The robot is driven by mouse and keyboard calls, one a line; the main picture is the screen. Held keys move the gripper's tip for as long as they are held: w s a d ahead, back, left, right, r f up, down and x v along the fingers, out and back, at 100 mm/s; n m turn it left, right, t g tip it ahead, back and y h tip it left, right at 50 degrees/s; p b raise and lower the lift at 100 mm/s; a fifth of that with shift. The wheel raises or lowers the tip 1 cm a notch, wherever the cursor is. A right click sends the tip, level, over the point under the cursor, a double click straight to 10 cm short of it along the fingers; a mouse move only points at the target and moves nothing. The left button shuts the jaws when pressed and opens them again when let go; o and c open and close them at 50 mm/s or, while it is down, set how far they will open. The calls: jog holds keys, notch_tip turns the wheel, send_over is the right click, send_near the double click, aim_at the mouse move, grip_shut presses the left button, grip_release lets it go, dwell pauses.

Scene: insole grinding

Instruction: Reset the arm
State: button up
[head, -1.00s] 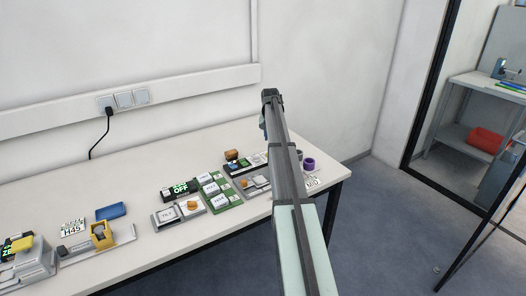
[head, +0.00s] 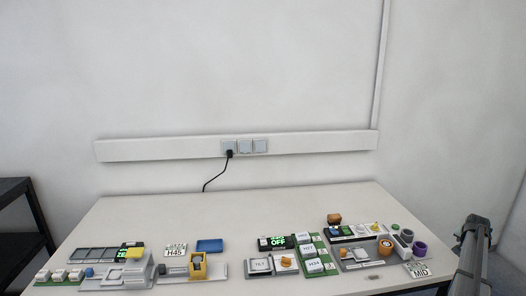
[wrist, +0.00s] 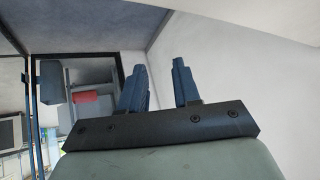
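My gripper's two blue fingers (wrist: 160,85) stand apart in the wrist view, with nothing between them. Beyond them are pale wall and a strip of floor. In the head view my arm (head: 473,258) shows at the lower right, beside the right end of the table; the gripper's fingers cannot be made out there. The gripper touches nothing that I can see.
A white table (head: 150,212) carries a row of small stations along its front: a yellow holder (head: 198,265), a green OFF display (head: 277,243), a purple cup (head: 419,249) and a MID card (head: 419,270). The table's back half is clear. A black shelf (head: 20,215) stands at left.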

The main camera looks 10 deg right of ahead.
jog(key=s+d+f+m+h, duration=0.1)
jog(key=s+d+f, duration=0.1)
jog(key=s+d, duration=0.35)
jog(key=s+d+f+h, duration=0.2)
jog(key=s+f, duration=0.1)
jog(key=s, duration=0.5)
jog(key=s+d+f+m+h, duration=0.1)
jog(key=s+d+f, duration=0.15)
jog(key=s, duration=0.35)
jog(key=w+a+f+n+g+y, duration=0.1)
jog(key=w+a+f+n+y, duration=0.1)
jog(key=a+f, duration=0.85)
jog(key=w+a+f+n+y, duration=0.2)
jog(key=w+a+f+n, duration=0.1)
jog(key=a+f, duration=0.75)
jog(key=s+a+f+n+g+y, duration=0.15)
jog(key=a+f, duration=0.25)
jog(key=a, duration=0.9)
jog(key=s+a+f+n+g+y, duration=0.15)
jog(key=a+f, duration=0.25)
jog(key=a, duration=0.8)
jog(key=s+a+f+n+g+y, duration=0.15)
jog(key=a+f, duration=0.35)
jog(key=a, duration=0.8)
jog(key=s+a+n+g+y, duration=0.1)
jog(key=s+a+n+g, duration=0.3)
jog(key=s+a, duration=2.1)
jog(key=s+g, duration=0.1)
jog(key=g, duration=0.2)
jog(key=shift+y, duration=0.25)
